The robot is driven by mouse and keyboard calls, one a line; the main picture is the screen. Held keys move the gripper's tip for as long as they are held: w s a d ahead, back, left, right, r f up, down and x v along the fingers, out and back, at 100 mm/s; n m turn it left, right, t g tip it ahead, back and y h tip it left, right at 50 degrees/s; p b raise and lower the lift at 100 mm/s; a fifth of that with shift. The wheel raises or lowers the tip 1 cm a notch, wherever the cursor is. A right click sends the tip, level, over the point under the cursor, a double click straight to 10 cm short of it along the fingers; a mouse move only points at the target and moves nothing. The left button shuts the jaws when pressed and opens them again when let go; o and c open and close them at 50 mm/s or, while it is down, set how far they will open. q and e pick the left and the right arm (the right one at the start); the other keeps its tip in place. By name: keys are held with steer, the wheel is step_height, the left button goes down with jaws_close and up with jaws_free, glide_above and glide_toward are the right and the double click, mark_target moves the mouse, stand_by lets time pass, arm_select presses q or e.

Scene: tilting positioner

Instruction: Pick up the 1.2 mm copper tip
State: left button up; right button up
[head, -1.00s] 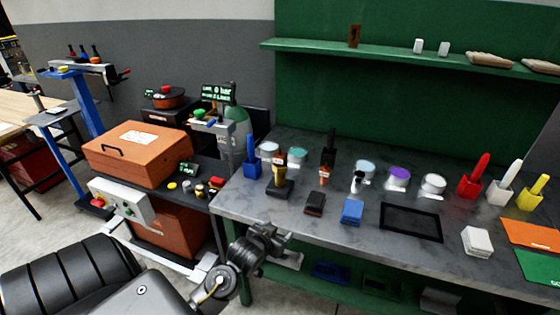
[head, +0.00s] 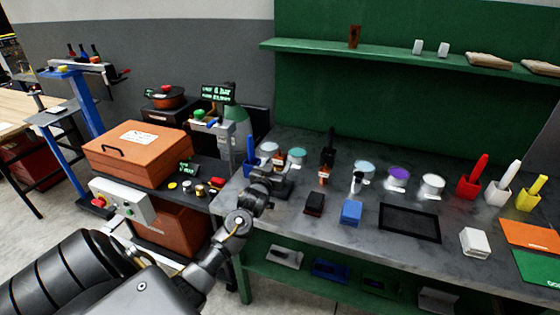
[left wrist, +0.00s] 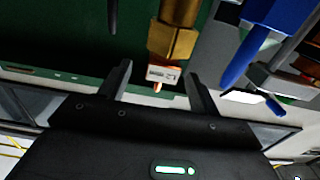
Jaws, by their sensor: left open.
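A small copper-orange piece with a white label (head: 324,174) stands on the grey bench, right of my left gripper (head: 270,184). In the left wrist view, a white-labelled copper-orange piece (left wrist: 161,75) shows between and beyond the fingertips of my left gripper (left wrist: 160,80); it looks like the same one. The fingers are apart with nothing between them. A brass-coloured block (left wrist: 172,42) shows just above it in that view; in the head view my gripper covers that spot. The label is too small to read. My right gripper is not in view.
A dark block (head: 314,203), a blue block (head: 351,212) and a black-framed tray (head: 410,222) lie to the right. Several round tins stand behind. An orange case (head: 140,147) sits on the left cart.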

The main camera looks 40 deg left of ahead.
mark_target(282, 155)
arm_select(q)
steer(key=shift+w+a, duration=0.1)
steer(key=shift+w, duration=0.2)
steer(key=shift+r, duration=0.1)
steer(key=p+x, duration=0.2)
steer(key=x, duration=0.2)
steer(key=shift+a+r, duration=0.1)
steer(key=shift+a, duration=0.15)
steer(key=shift+w+a, duration=0.1)
steer(key=shift+w, duration=0.35)
steer(key=c, duration=1.3)
